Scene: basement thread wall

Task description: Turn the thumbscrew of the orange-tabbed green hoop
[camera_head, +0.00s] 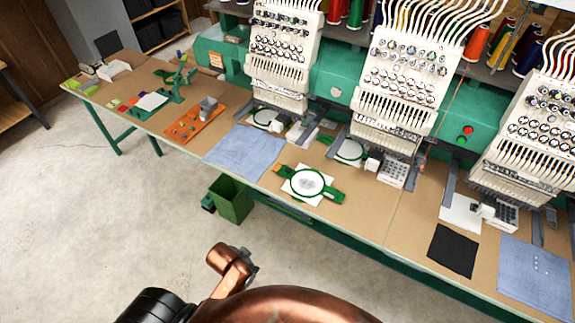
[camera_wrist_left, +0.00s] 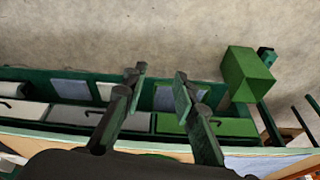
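A green hoop (camera_head: 307,183) holds white fabric and lies flat near the front edge of the table, left of the middle machine. Its green arms stick out to both sides, with a small orange patch by the left one. The thumbscrew is too small to make out. In the left wrist view my left gripper (camera_wrist_left: 159,80) is open, its two dark fingers apart with nothing between them. The hoop cannot be made out in that view. In the head view copper arm parts of mine show at the bottom, well short of the table; my right gripper is not seen.
The brown table (camera_head: 262,185) carries a blue cloth (camera_head: 242,150), an orange tray (camera_head: 190,126) and a black cloth (camera_head: 452,251). Embroidery machines (camera_head: 395,85) stand along its back. A green bin (camera_head: 231,199) stands below the front edge, also in the left wrist view (camera_wrist_left: 246,75). The floor in front is clear.

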